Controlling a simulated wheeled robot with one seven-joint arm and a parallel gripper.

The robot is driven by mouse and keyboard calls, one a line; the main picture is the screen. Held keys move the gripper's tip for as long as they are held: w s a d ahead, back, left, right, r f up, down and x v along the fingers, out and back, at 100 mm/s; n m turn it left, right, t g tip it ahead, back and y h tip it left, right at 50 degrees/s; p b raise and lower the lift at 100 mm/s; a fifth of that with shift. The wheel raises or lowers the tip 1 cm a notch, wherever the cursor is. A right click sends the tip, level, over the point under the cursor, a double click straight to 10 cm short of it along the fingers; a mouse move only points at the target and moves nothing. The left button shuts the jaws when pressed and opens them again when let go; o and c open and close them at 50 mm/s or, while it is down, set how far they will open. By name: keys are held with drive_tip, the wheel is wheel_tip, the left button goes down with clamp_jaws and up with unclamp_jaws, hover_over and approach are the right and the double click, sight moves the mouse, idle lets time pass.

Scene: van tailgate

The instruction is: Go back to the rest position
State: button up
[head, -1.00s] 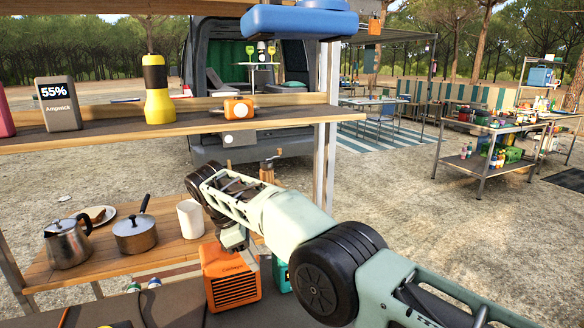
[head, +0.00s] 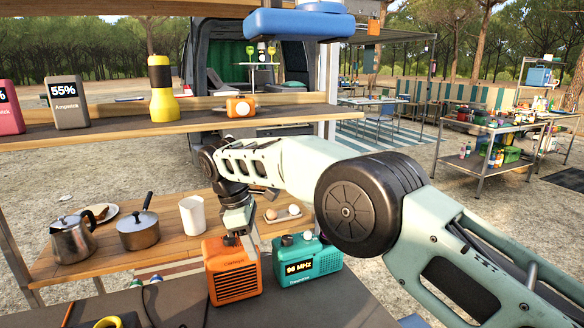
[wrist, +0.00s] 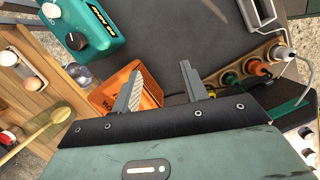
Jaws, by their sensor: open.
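The orange box also shows in the wrist view (wrist: 108,98), partly behind the left finger. I cannot tell whether the fingers touch it. My arm reaches in from the right, and its wrist end is bent downward.
A teal radio (head: 308,262) stands right of the orange box. A kettle (head: 73,240), a pot (head: 138,231) and a white cup (head: 192,215) stand on the wooden shelf. The upper shelf (head: 120,131) holds a yellow flashlight (head: 161,90).

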drive_tip(key=s+d+r+m+y, duration=0.2)
drive_tip(key=s+d+r, duration=0.2)
drive_tip(key=s, duration=0.4)
drive_tip(key=s+d+r+m+y, duration=0.1)
drive_tip(key=s+d+r+m, duration=0.3)
drive_tip(key=s, duration=0.3)
drive_tip(key=s+d+f+m, duration=0.1)
drive_tip(key=s+d+m, duration=0.1)
drive_tip(key=s+d, duration=0.5)
drive_tip(key=s+d+f+m, duration=0.2)
drive_tip(key=s+d, duration=0.6)
drive_tip(key=s, duration=0.5)
drive_tip(key=shift+s+d+m+y, duration=0.15)
drive_tip(key=shift+s+m+y, duration=0.05)
drive_tip(key=shift+m+y, duration=0.1)
